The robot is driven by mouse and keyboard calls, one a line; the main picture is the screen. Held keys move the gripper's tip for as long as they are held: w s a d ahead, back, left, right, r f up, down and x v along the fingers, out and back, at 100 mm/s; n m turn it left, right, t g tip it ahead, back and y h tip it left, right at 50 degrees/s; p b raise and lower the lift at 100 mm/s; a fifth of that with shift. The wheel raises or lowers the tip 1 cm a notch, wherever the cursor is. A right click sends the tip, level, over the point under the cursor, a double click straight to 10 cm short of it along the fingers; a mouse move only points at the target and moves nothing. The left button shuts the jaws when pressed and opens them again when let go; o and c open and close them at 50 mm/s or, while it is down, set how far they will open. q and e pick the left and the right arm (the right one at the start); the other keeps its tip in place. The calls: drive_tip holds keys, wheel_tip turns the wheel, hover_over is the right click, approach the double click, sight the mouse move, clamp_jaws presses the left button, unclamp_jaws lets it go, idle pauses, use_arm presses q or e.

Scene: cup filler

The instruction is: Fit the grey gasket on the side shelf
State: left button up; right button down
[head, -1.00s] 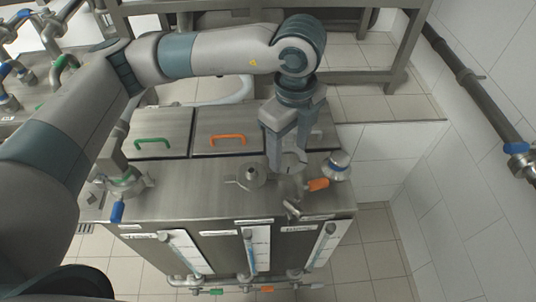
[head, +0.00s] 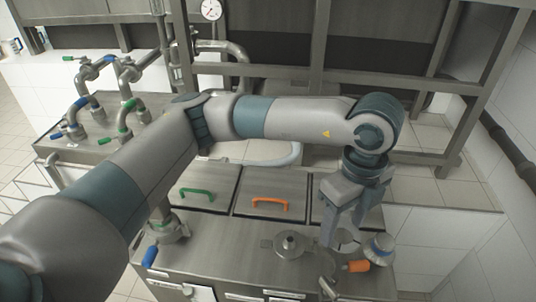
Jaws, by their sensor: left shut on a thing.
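My left gripper (head: 342,236) points down over the right part of the steel machine top. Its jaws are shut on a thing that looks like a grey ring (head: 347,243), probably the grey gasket. The fingers partly hide it. It is close above the fittings on the machine top; I cannot tell whether it touches them. A round steel fitting (head: 289,245) stands left of the fingers. A clamp with an orange handle (head: 358,266) lies just below them. My right gripper is out of view. I cannot tell for sure which surface is the side shelf.
Lids with a green handle (head: 197,191) and an orange handle (head: 269,201) lie behind. A domed steel fitting (head: 379,249) stands right of the gripper. A blue-handled clamp (head: 150,256) is at left. A pale ledge (head: 445,194) at right is clear. A steel frame (head: 318,45) stands behind.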

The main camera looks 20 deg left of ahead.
use_arm(q)
drive_tip(key=m, duration=0.1)
drive_tip(key=a+m, duration=0.1)
drive_tip(key=m, duration=0.1)
drive_tip(key=a+m, duration=0.1)
drive_tip(key=m, duration=0.1)
drive_tip(key=shift+w+f, duration=0.1)
drive_tip(key=shift+f, duration=0.25)
drive_tip(key=a+f+m, duration=0.1)
drive_tip(key=a+m, duration=0.2)
drive_tip(key=m, duration=0.5)
drive_tip(key=a+f+m, duration=0.1)
drive_tip(key=a+m, duration=0.2)
drive_tip(key=m, duration=0.5)
drive_tip(key=a+f+m, duration=0.1)
drive_tip(key=a+m, duration=0.2)
drive_tip(key=m, duration=0.5)
drive_tip(key=shift+a+m, duration=0.15)
drive_tip(key=shift+m, duration=0.25)
drive_tip(key=s+a+f+m, duration=0.1)
drive_tip(key=a+m, duration=0.5)
drive_tip(key=m, duration=1.1)
drive_tip(key=shift+s+a+f, duration=0.2)
drive_tip(key=shift+s+f, duration=0.15)
drive_tip(key=shift+a, duration=0.1)
